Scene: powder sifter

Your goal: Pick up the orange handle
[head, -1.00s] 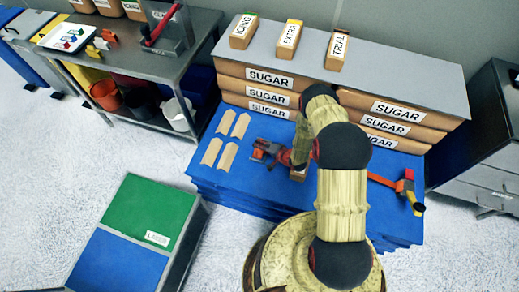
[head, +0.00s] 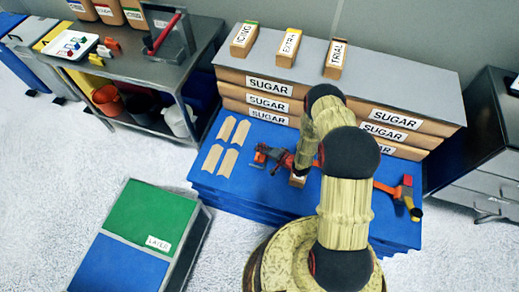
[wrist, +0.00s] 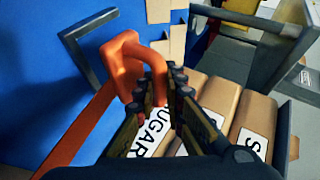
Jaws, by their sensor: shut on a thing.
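The orange handle (wrist: 125,50) shows in the wrist view as a bent orange bar. A long straight part runs to the lower left, and its hooked end enters between my fingers. My gripper (wrist: 170,78) is shut on that hooked end. In the head view my gripper (head: 273,158) is low over the blue stack, and a small orange part (head: 259,157) shows at its tip. My arm hides some of the stack. Another orange piece (head: 386,187) with a yellow end lies at the right of the stack; whether it belongs to the handle I cannot tell.
Sugar bags (head: 268,103) stand behind the blue stack (head: 235,190). Several tan pieces (head: 229,160) lie left of my gripper. A green and blue box (head: 150,212) stands at the front left, and a metal table (head: 165,80) at the back left.

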